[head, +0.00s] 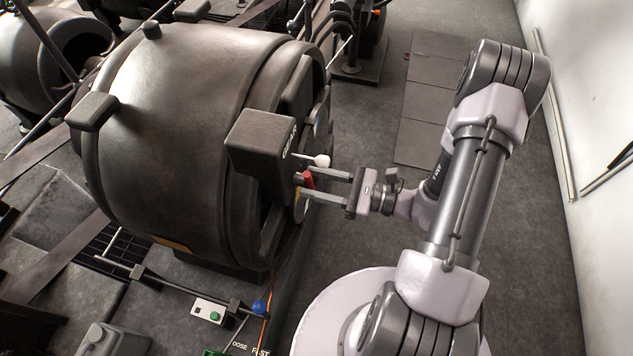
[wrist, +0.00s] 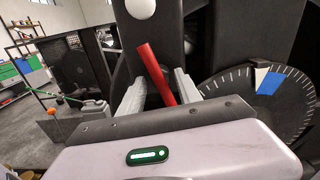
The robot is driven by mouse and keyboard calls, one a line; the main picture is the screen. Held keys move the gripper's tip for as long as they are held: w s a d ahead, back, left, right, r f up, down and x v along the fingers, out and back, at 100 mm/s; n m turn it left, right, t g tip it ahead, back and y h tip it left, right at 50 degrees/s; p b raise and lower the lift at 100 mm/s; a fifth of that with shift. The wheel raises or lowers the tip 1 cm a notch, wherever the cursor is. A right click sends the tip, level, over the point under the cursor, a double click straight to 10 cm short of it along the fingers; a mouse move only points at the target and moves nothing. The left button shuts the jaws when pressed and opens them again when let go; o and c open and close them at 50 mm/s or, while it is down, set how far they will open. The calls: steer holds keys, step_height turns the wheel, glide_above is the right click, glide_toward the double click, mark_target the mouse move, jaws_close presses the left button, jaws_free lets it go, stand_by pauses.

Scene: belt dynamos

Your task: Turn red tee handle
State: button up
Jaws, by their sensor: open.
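The red tee handle (head: 309,179) is on the end face of the large dark dynamo (head: 195,130). In the wrist view the red handle (wrist: 155,72) is a bar tilted with its top to the left. My gripper (head: 302,181) reaches in from the right with its jaws apart, and the red bar shows between the two fingers. In the wrist view my gripper's fingers (wrist: 158,88) stand on either side of the bar, with gaps visible. Whether either finger touches it, I cannot tell. The base of the handle is hidden behind my gripper.
A white knob (head: 322,160) sits just above the red handle. A dark box (head: 262,142) juts out from the dynamo close by. A dial with white ticks (wrist: 262,95) is at the right in the wrist view. A blue knob (head: 259,307) stands low in front.

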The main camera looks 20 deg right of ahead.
steer(key=shift+c, duration=0.2)
jaws_close()
stand_by(1.1)
steer(key=shift+o, duration=0.2)
jaws_free()
